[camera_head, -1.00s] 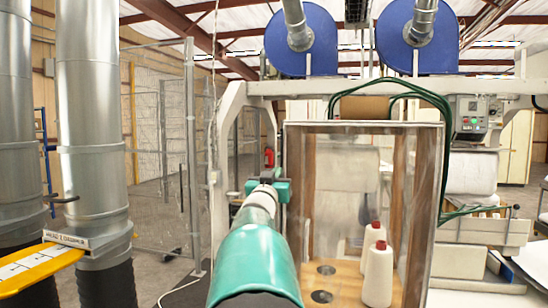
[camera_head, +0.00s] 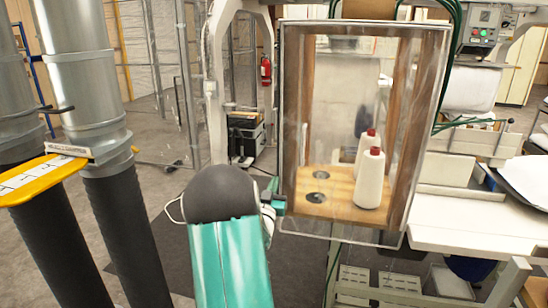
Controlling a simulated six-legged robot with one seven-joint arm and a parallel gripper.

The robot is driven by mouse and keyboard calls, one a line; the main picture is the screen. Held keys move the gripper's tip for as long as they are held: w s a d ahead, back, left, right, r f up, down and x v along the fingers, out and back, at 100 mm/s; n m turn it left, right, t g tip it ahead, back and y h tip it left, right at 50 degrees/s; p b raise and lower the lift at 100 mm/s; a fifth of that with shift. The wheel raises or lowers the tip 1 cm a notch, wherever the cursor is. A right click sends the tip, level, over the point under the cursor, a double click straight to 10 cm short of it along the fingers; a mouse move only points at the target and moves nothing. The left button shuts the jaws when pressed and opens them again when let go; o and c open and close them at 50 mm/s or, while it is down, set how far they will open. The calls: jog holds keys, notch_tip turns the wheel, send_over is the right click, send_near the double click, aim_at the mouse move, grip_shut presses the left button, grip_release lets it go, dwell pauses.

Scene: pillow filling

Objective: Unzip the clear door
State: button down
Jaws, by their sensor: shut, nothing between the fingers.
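The clear door (camera_head: 335,110) is a see-through upright panel covering the front of a wooden box. It looks shut, and I cannot make out a zipper or pull at this size. My gripper (camera_head: 278,202) is at the door's lower left edge, near the bottom left corner. It is shut with nothing between the fingers. The rounded wrist of my arm partly blocks the view of it. I cannot tell whether the fingertips touch the edge.
Two white thread cones (camera_head: 370,180) with red tops stand inside on the wooden floor. A white work table (camera_head: 465,237) is at the right. The floor between is clear.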

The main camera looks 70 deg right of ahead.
notch_tip(320, 180, down, 8)
dwell(0.6)
